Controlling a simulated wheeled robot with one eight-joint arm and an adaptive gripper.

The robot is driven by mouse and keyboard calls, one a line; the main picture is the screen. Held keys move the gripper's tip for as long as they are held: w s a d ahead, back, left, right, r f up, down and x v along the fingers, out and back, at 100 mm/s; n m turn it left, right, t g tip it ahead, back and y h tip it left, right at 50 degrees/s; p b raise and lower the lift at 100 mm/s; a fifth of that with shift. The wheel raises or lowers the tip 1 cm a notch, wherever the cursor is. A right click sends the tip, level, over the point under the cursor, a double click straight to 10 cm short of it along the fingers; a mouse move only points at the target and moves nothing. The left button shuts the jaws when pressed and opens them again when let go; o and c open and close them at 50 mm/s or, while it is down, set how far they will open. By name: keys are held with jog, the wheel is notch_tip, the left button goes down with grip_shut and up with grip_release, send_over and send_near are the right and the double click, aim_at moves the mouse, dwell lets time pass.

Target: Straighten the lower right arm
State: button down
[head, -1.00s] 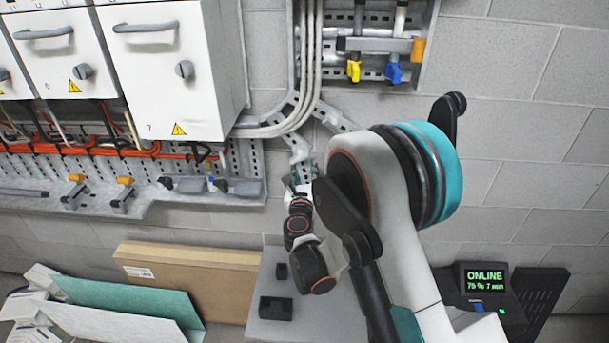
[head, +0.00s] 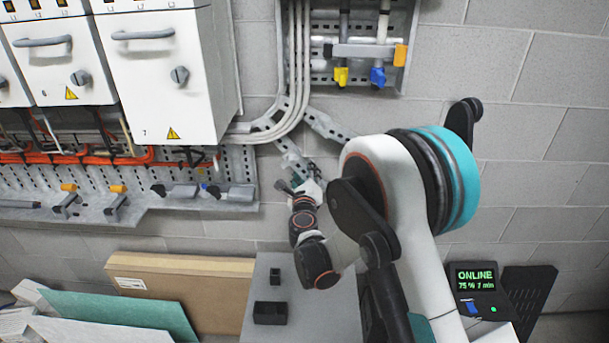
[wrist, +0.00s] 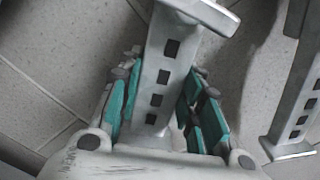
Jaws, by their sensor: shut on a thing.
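A grey slotted metal arm (head: 289,159) hangs below the conduits on the wall, its lower end tilted to the right. My gripper (head: 309,171) is at that lower end in the head view. In the wrist view the same slotted arm (wrist: 163,75) runs between the teal finger pads of my gripper (wrist: 157,108), which is shut on it. A second slotted arm (head: 329,127) slopes down to the right above my gripper. A slotted arm also shows at the right of the wrist view (wrist: 300,100), apart from my fingers.
White cabinets (head: 163,75) and a cable tray (head: 100,210) are to the left. A valve panel (head: 362,45) is above. A grey board (head: 320,305) with black blocks, a cardboard box (head: 185,277) and a lit display unit (head: 478,283) are below. Bare wall is at the right.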

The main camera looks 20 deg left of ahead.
jog(key=c, duration=1.1)
grip_release()
jog(key=shift+s, duration=0.1)
jog(key=v, duration=1.1)
jog(key=shift+s, duration=0.35)
jog(key=shift+d, duration=0.1)
